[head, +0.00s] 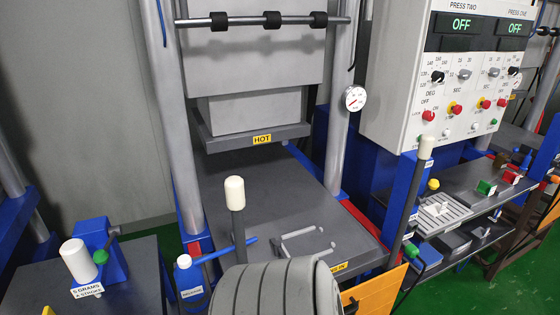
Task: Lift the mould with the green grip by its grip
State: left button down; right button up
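A small green block-like part (486,188) with a pale label sits on the dark bench at the right, beside a similar red one (511,176). It may be the green grip; its mould body is too small to make out. Another green knob (415,252) shows lower down, by the front of the lower shelf; I cannot tell what it belongs to. Neither of my grippers is in view.
The press bed (240,190) stands in the middle under a HOT-labelled platen (250,138). A control panel (445,75) reads OFF twice. A slatted grey plate (442,214) lies on the right bench. A ribbed grey form (275,290) blocks the bottom middle. Green floor shows at right.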

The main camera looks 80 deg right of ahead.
aim_at(471, 197)
jog(key=z, duration=4.1)
jog(key=i+l, duration=0.25)
jog(key=i, duration=0.15)
jog(key=i+l+u, duration=0.1)
jog(key=i+l, duration=0.15)
jog(key=i, duration=0.2)
jog(key=i+l, duration=0.25)
jog(key=i, duration=0.15)
